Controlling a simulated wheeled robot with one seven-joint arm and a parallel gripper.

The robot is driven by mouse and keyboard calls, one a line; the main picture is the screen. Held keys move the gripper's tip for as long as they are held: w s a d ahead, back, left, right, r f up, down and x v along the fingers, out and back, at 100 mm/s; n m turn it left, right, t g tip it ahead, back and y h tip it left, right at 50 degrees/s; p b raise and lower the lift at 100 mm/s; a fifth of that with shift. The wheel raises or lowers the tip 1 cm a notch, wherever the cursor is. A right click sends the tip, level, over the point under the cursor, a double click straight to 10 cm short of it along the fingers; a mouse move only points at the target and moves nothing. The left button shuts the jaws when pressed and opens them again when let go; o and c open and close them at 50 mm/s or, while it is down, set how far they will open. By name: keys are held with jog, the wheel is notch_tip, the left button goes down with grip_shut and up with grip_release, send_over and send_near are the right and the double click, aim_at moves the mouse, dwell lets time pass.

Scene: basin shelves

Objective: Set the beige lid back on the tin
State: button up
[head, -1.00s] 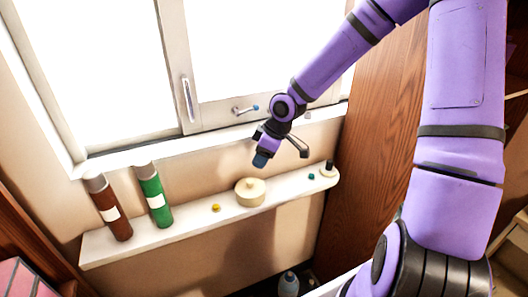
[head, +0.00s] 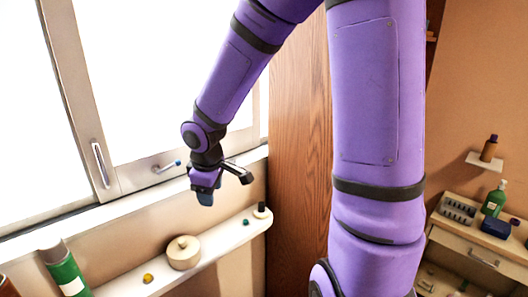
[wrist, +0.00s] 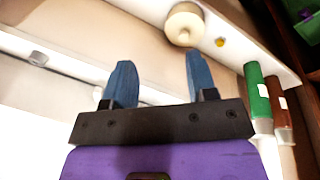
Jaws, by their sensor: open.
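The round beige tin (head: 184,253) stands on the white shelf below the window, with a beige lid (head: 182,243) with a small knob on top of it. Whether the lid sits fully seated is too small to tell. The tin also shows at the top of the wrist view (wrist: 185,24). My gripper (head: 222,194) hangs in the air above the shelf, up and to the right of the tin in the head view. In the wrist view its two blue fingers (wrist: 157,82) are apart with nothing between them.
The white shelf (head: 214,247) also holds a yellow knob-like thing (head: 148,278), a green bottle (head: 65,270), a small teal item (head: 245,222) and a dark-topped bottle (head: 262,210). A wooden panel (head: 298,130) stands right of the shelf. A cabinet with several items (head: 470,240) is at far right.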

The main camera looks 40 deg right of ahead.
jog(key=s+r+m+t+y, duration=0.1)
jog(key=s+r+m, duration=0.6)
jog(key=s+r, duration=1)
jog(key=s+t, duration=0.1)
jog(key=s, duration=0.2)
jog(key=shift+s+r+t, duration=0.2)
jog(key=shift+r+t, duration=0.15)
jog(key=shift+t, duration=0.05)
dwell(1.3)
